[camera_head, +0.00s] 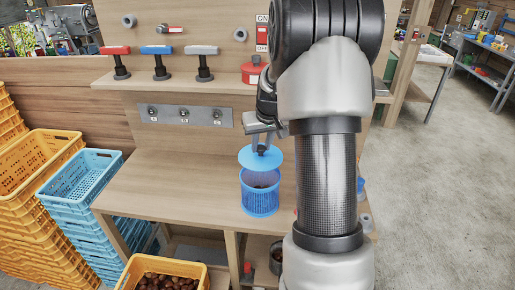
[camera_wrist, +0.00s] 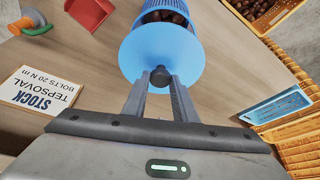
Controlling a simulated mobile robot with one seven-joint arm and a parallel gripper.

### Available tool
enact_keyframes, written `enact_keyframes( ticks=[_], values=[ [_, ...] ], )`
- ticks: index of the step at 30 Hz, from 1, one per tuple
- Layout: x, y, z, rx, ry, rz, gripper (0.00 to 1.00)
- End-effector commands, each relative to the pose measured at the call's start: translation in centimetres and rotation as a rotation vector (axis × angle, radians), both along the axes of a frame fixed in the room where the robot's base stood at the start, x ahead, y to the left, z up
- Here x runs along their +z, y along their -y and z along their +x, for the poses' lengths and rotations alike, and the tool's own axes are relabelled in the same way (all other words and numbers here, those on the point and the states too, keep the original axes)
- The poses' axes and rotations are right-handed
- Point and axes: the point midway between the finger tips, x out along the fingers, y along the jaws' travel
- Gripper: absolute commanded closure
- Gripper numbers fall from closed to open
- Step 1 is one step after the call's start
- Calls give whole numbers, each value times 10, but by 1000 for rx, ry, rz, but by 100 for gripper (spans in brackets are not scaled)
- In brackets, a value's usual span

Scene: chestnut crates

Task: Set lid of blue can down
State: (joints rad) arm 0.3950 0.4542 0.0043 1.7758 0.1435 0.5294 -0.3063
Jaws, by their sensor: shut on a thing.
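The blue lid (camera_head: 250,158) is a flat blue disc with a dark knob. My gripper (camera_head: 261,146) is shut on the knob and holds the lid just above the blue can, a little toward the back. The blue can (camera_head: 260,198) is a mesh cylinder standing on the wooden bench with its top partly open below the lid. In the wrist view the lid (camera_wrist: 140,58) hangs from my fingers (camera_wrist: 160,85). It covers part of the can (camera_wrist: 170,5), where dark brown contents show.
The wooden bench (camera_head: 170,185) is clear left of the can. A red can (camera_head: 252,74) sits on the shelf behind. Blue crates (camera_head: 82,178) and yellow crates (camera_head: 30,165) stand at the left. A sign (camera_wrist: 38,88) lies on the bench in the wrist view.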

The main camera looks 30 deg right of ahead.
Motion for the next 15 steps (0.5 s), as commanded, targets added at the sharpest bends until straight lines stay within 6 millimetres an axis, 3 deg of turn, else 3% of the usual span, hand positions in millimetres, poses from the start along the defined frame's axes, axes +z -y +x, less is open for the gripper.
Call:
enact_keyframes(
  ticks=[8, 15],
  values=[
    [-10, 0, 0, 0, -1, 0, 100],
    [-34, 0, 0, 0, -1, 0, 100]
  ],
)
